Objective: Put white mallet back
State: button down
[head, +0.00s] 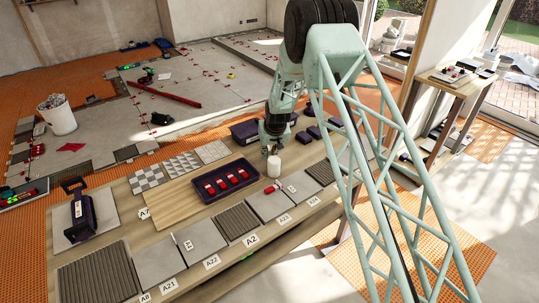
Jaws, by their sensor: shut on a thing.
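The fingers are small and partly hidden, so the exact grip on the mallet cannot be made out. Whether the head touches the bench top is also unclear.
The workbench (170,192) carries a dark tray (222,180) with several red-and-white pieces, just left of the mallet. Labelled grey tiles line its front edge. A black-handled tool (81,212) stands on a tile at left. Dark boxes (245,131) stand behind my gripper.

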dwell(0.3)
jog(key=c, duration=2.6)
grip_release()
jog(key=shift+o, duration=0.2)
jog(key=shift+r, duration=0.15)
jog(key=v, duration=1.1)
jog(key=shift+s+r+p, duration=0.15)
jog(key=shift+r+p, duration=0.25)
jog(key=shift+d+r, duration=0.1)
jog(key=shift+d, duration=0.05)
